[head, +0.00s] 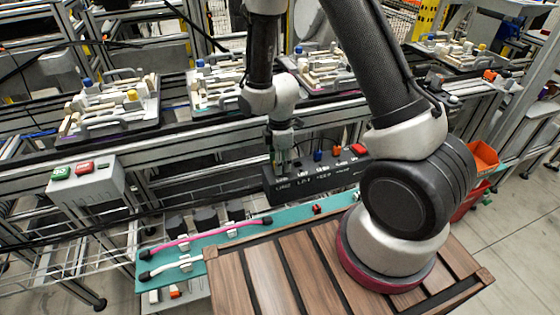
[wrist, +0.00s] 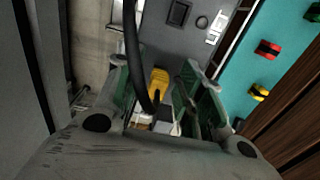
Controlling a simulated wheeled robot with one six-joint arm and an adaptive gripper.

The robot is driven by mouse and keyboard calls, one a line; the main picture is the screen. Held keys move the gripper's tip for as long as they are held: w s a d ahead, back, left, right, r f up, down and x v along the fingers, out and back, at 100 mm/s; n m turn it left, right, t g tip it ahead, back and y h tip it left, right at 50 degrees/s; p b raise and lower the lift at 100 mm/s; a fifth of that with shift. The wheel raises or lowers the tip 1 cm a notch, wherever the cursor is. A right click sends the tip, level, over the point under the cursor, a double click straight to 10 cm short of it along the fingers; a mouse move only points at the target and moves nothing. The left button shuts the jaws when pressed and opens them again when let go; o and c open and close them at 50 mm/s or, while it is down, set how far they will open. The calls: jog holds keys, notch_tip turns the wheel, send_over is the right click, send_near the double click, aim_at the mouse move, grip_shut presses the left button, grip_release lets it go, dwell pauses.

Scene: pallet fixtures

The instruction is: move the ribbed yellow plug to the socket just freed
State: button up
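A yellow plug (wrist: 157,84) shows in the wrist view between the two fingers of my gripper (wrist: 154,72). Its ribbing is too small to make out. Gaps show between the plug and both fingers, so my gripper looks open around it. A dark cable crosses in front of the plug's left side. In the head view my gripper (head: 282,152) points down at the left end of the dark socket box (head: 320,179), and the plug there is hidden.
Blue (head: 317,155), orange (head: 337,151) and red (head: 358,149) parts stand along the box. A teal board (head: 215,238) in front carries pink and white cables. Small red (wrist: 267,49) and yellow (wrist: 258,92) pieces lie on it. A button box (head: 90,185) stands at the left.

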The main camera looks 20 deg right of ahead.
notch_tip(320, 180, up, 12)
jog(key=s+d+r+m+t, duration=0.2)
jog(key=s+d+r+m, duration=0.5)
jog(key=s+r+m, duration=0.2)
jog(key=s+d+r+m+t, duration=0.2)
jog(key=s+d+r+m, duration=0.5)
jog(key=r, duration=0.6)
jog(key=s+m, duration=0.2)
jog(key=s, duration=0.1)
jog(key=shift+r, duration=0.4)
